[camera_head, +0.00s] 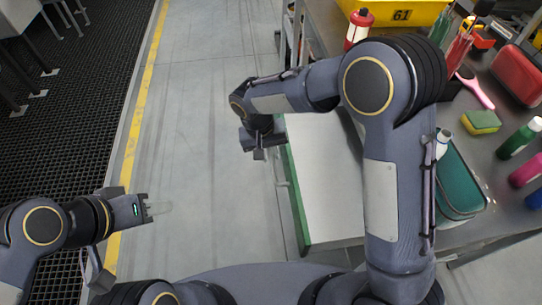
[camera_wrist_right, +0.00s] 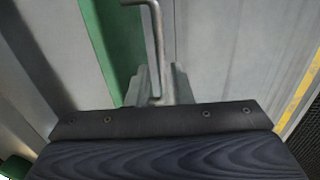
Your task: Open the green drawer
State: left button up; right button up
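The green drawer front (camera_head: 296,205) runs along the left side of a white-topped unit by the workbench. I cannot tell whether the drawer stands out from its unit. A thin metal handle (camera_head: 281,184) sticks out from its green face. My right gripper (camera_head: 259,155) is just left of the green face, near the handle's far part. In the right wrist view, the gripper (camera_wrist_right: 160,90) has its fingers apart, with one end of the handle (camera_wrist_right: 156,40) at the gap; contact is unclear. The green face (camera_wrist_right: 119,50) lies left of it. My left gripper (camera_head: 150,208) is over the floor, away from the drawer.
The workbench (camera_head: 480,130) at the right carries a red-and-white bottle (camera_head: 358,28), a yellow bin (camera_head: 400,14), a teal container (camera_head: 457,178), a sponge (camera_head: 481,121) and other items. The grey floor (camera_head: 205,100) left of the drawer is clear.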

jog(key=r, duration=0.2)
jog(key=a+r, duration=0.1)
jog(key=r, duration=0.2)
dwell(0.4)
